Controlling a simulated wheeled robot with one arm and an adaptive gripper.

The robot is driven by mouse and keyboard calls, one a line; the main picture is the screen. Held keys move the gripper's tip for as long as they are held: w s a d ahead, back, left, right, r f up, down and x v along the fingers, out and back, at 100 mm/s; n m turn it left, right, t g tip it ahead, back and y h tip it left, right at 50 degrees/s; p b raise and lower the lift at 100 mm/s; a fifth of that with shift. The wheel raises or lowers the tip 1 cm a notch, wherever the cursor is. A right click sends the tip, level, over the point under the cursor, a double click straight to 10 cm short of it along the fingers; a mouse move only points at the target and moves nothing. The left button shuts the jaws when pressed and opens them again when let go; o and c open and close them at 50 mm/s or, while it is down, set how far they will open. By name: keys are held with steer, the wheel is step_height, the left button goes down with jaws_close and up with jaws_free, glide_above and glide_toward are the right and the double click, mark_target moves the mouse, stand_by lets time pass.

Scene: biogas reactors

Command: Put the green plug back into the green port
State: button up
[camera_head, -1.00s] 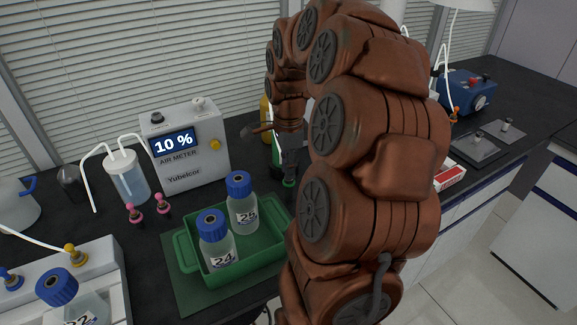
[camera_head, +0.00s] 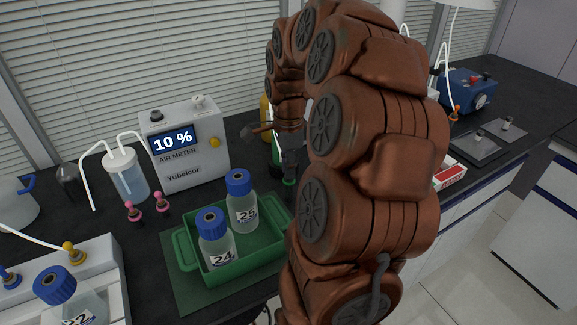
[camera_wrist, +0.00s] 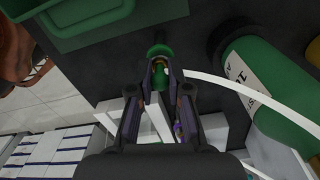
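My gripper (camera_wrist: 158,82) has its two fingertips close around the green plug (camera_wrist: 159,76) in the wrist view and appears shut on it. A darker green round piece (camera_wrist: 160,50) shows just beyond the fingertips; I cannot tell whether it is the port or part of the plug. In the head view my gripper (camera_head: 289,168) points down beside the green tray, with a small green piece (camera_head: 289,182) at its tips. A green port cannot be clearly made out apart from this piece. My arm hides much of the bench to the right.
A green tray (camera_head: 190,262) holds bottles 24 (camera_head: 215,243) and 25 (camera_head: 241,205). The air meter (camera_head: 183,145) stands behind it, with pink plugs (camera_head: 134,211) nearby. A green bottle (camera_wrist: 275,85) and a white tube (camera_wrist: 235,88) are close to my gripper's right in the wrist view.

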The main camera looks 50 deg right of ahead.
steer(key=o, duration=0.5)
step_height(320, 180, up, 12)
stand_by(0.7)
stand_by(0.6)
